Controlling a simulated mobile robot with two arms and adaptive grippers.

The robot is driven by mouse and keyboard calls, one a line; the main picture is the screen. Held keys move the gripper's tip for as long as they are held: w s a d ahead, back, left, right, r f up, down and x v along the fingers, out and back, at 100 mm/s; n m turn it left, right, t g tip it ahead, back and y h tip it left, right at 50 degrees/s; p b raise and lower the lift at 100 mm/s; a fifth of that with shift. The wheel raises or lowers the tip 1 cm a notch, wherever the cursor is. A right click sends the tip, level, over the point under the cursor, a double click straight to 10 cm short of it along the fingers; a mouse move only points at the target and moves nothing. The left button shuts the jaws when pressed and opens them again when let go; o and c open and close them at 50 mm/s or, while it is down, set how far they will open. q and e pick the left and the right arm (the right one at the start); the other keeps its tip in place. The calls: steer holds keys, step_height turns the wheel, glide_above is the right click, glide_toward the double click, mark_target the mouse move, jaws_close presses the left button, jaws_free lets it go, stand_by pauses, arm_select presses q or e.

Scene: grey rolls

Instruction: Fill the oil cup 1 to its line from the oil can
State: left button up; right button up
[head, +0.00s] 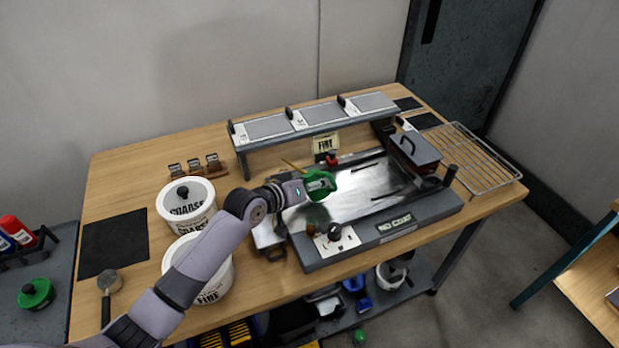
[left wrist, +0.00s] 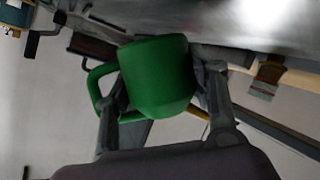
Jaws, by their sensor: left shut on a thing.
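My left gripper (head: 320,184) is shut on the green oil can (head: 318,193) and holds it over the left part of the grey machine (head: 385,232). The can's thin brass spout (head: 292,164) points up and left in the head view. In the left wrist view the green can body (left wrist: 157,78) sits between the two fingers (left wrist: 160,100), with its loop handle at left. Small red (head: 331,159) and brown (head: 311,230) fittings are on the machine; I cannot tell which thing is oil cup 1, nor see any fill line. My right gripper is not in view.
A raised shelf (head: 310,124) with three grey panels stands behind the machine. Two white tubs (head: 187,206) and a small rack (head: 199,172) are at left. A wire rack (head: 468,155) is at right. The wooden table (head: 125,180) is bare at the back left.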

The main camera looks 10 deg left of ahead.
arm_select(q)
steer(key=shift+a+f+m+y+b, duration=0.2)
steer(key=shift+m+y+b, duration=0.2)
steer(key=shift+m, duration=0.2)
steer(key=shift+w+a+r+m+t+y+p, duration=0.3)
steer(key=shift+m+p, duration=0.1)
steer(key=shift+p, duration=0.4)
steer(key=shift+w+a+m+y, duration=0.1)
steer(key=shift+a+m+y, duration=0.2)
steer(key=shift+m, duration=0.1)
steer(key=shift+w+a+f+m+t+y, duration=0.25)
steer(key=shift+a+m+t+y, duration=0.25)
steer(key=shift+m, duration=0.3)
steer(key=shift+r, duration=0.1)
